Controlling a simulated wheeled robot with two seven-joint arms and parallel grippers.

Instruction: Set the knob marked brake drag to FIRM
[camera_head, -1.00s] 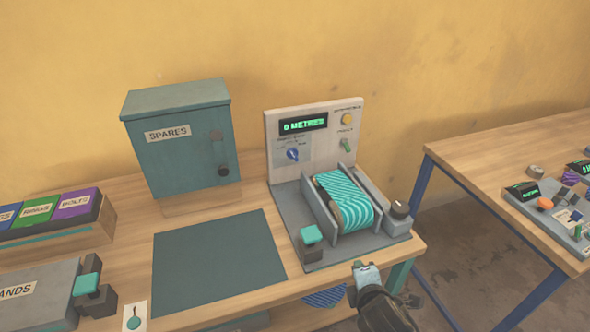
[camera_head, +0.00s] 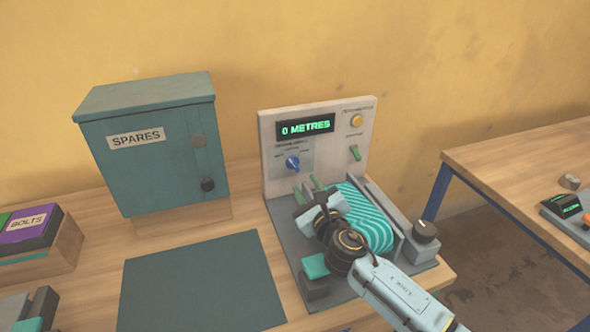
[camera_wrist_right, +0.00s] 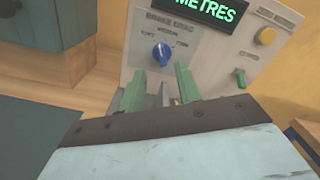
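The brake drag knob (camera_head: 292,163) is blue with a white mark, on the upright panel (camera_head: 268,190) below the green "0 METRES" display (camera_head: 305,127). In the right wrist view, the knob (camera_wrist_right: 162,54) sits under the "BRAKE DRAG" label, with small setting words around it; FIRM appears to be the one on the right. Its white mark seems to point roughly upward, but the exact setting is unclear. My right gripper (camera_head: 307,189) has green fingers, held apart and empty, just below and in front of the knob. The fingers (camera_wrist_right: 159,82) do not appear to touch it. My left gripper is out of view.
A striped teal drum (camera_head: 368,222) lies under my right wrist. A teal-topped block (camera_head: 315,266) and a dark knob (camera_head: 425,231) stand beside it. A yellow button (camera_head: 356,121) and green toggle (camera_head: 355,153) share the panel. The spares cabinet (camera_head: 150,160) stands left.

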